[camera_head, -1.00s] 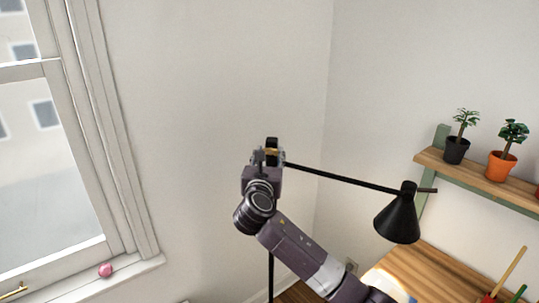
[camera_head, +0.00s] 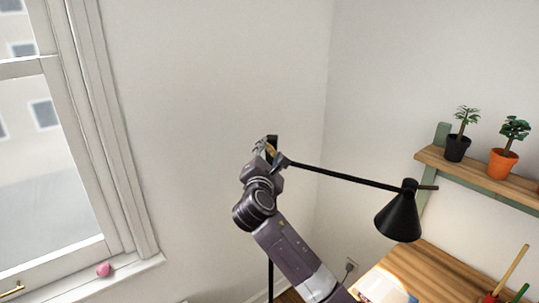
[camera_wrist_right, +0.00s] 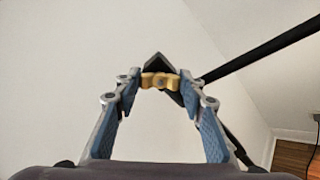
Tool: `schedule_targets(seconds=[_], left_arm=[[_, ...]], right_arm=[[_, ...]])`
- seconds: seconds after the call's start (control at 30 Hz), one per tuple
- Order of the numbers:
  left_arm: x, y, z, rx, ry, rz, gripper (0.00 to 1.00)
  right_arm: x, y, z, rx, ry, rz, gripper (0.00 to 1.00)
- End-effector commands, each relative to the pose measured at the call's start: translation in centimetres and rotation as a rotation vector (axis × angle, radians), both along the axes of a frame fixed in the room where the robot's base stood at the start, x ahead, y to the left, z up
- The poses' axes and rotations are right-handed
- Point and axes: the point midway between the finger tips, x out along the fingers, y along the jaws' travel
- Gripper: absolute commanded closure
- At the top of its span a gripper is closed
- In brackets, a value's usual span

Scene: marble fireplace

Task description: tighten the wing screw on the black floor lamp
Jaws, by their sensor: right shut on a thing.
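The black floor lamp has a thin upright pole, a long arm (camera_head: 340,175) sloping down to the right, and a cone shade (camera_head: 398,218). The yellow wing screw (camera_wrist_right: 160,80) sits at the black joint at the top of the pole. My right gripper (camera_wrist_right: 160,86) is shut on the wing screw, with one blue-padded finger on each side of it. In the head view my right gripper (camera_head: 268,150) is at the joint and partly hides it, and my wrist hides part of the pole. My left gripper is not in view.
A wooden shelf (camera_head: 470,176) with two potted plants is at the right, above a wooden desk (camera_head: 440,272) holding an open book (camera_head: 385,287). A window with a pink ball (camera_head: 103,270) on its sill is at the left. The wall around the joint is clear.

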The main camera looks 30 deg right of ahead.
Motion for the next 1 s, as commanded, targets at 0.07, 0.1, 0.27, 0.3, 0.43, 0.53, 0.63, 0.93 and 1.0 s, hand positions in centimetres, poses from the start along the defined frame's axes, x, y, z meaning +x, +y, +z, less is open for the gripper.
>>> schedule_targets(seconds=[0.07,0.1,0.27,0.3,0.43,0.53,0.63,0.93,1.0], left_arm=[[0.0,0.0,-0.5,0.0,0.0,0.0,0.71],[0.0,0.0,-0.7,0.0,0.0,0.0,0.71],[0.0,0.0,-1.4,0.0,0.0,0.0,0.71],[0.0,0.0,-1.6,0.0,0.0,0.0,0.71],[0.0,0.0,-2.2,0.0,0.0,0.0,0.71],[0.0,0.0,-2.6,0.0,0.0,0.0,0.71],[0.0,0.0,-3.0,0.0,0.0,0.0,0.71],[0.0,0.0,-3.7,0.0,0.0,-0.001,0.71],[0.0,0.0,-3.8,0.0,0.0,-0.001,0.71]], right_arm=[[0.0,0.0,-0.2,0.058,-0.048,0.0,0.87],[0.0,0.0,-0.3,0.087,-0.072,0.0,0.87],[0.0,0.0,-0.3,0.202,-0.172,0.001,0.87],[0.0,0.0,-0.3,0.231,-0.196,0.001,0.87],[0.0,0.0,-0.3,0.321,-0.274,-0.001,0.87],[0.0,0.0,-0.3,0.384,-0.327,-0.001,0.87],[0.0,0.0,-0.3,0.441,-0.375,0.0,0.87],[0.0,0.0,-0.3,0.559,-0.476,-0.001,0.87],[-0.1,-0.1,-0.3,0.575,-0.49,-0.002,0.87]])
